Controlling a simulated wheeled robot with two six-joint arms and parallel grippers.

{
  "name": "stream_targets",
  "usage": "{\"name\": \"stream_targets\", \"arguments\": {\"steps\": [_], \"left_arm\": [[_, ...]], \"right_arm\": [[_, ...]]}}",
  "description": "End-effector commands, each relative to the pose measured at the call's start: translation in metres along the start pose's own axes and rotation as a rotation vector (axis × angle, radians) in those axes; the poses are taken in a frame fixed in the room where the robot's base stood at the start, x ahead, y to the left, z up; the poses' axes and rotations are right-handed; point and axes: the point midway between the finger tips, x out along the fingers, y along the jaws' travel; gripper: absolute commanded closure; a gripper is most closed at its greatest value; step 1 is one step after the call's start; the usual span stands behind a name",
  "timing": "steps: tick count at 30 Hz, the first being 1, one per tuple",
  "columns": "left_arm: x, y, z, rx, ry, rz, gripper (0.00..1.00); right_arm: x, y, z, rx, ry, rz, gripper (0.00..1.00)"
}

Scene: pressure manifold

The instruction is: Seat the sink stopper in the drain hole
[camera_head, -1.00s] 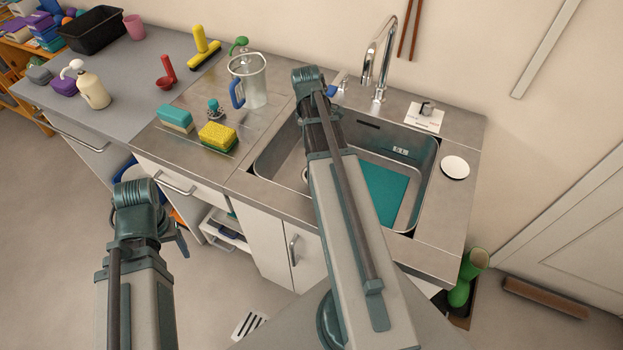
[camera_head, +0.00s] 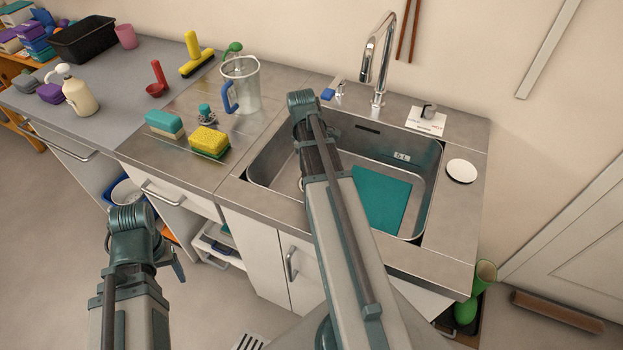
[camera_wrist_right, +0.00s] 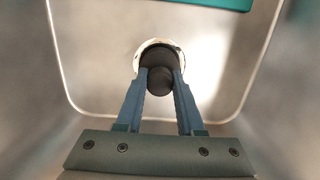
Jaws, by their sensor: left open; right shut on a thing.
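The sink stopper (camera_wrist_right: 158,80) is a dark, rounded plug between the fingertips of my right gripper (camera_wrist_right: 160,82), which is shut on it. In the right wrist view the stopper overlaps the pale ring of the drain hole (camera_wrist_right: 141,52) and covers most of it. I cannot tell whether it is above the hole or in it. In the head view my right arm hides the stopper and right gripper; only a sliver of the drain ring (camera_head: 301,184) shows. My left gripper (camera_head: 180,270) is mostly hidden behind its wrist, open, in front of the cabinets, away from the sink (camera_head: 420,190).
A teal mat (camera_head: 383,200) lies in the sink beside the drain. The faucet (camera_head: 378,60) rises behind the basin. A glass pitcher (camera_head: 243,85), a yellow sponge (camera_head: 209,141) and a teal sponge (camera_head: 164,124) stand on the counter left of the sink. A white disc (camera_head: 461,171) lies to the right.

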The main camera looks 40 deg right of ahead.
Motion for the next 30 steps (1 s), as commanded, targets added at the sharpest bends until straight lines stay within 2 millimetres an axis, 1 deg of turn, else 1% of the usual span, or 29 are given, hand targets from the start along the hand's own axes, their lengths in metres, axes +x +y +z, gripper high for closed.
{"name": "stream_targets", "arguments": {"steps": [2,5,12,14,21,26,27,29,30], "left_arm": [[0.001,0.000,0.000,0.000,0.000,0.000,0.33],[0.008,0.001,-0.001,0.000,0.000,0.000,0.33],[0.036,0.004,-0.002,0.000,0.000,0.000,0.33],[0.038,0.004,-0.002,0.000,0.000,0.000,0.33],[0.036,0.003,-0.002,0.001,0.000,0.000,0.33],[0.041,0.004,-0.002,0.001,0.000,0.000,0.33],[0.039,0.004,-0.002,0.001,0.000,0.000,0.33],[0.039,0.004,-0.002,0.000,0.000,0.000,0.33],[0.039,0.004,-0.002,0.000,0.000,0.000,0.33]], "right_arm": [[0.001,0.000,0.000,0.000,0.000,0.000,1.00],[0.008,0.000,-0.001,0.000,0.000,0.000,1.00],[0.036,0.000,-0.004,0.000,0.000,0.000,1.00],[0.038,0.000,-0.005,0.000,0.000,0.000,1.00],[0.036,0.000,-0.004,0.000,0.000,0.000,1.00],[0.041,0.000,-0.005,0.000,0.000,0.000,1.00],[0.039,0.000,-0.005,0.000,0.000,0.000,0.58],[0.039,0.000,-0.005,0.000,0.000,0.000,0.47],[0.039,0.000,-0.005,0.000,0.000,0.000,0.40]]}}
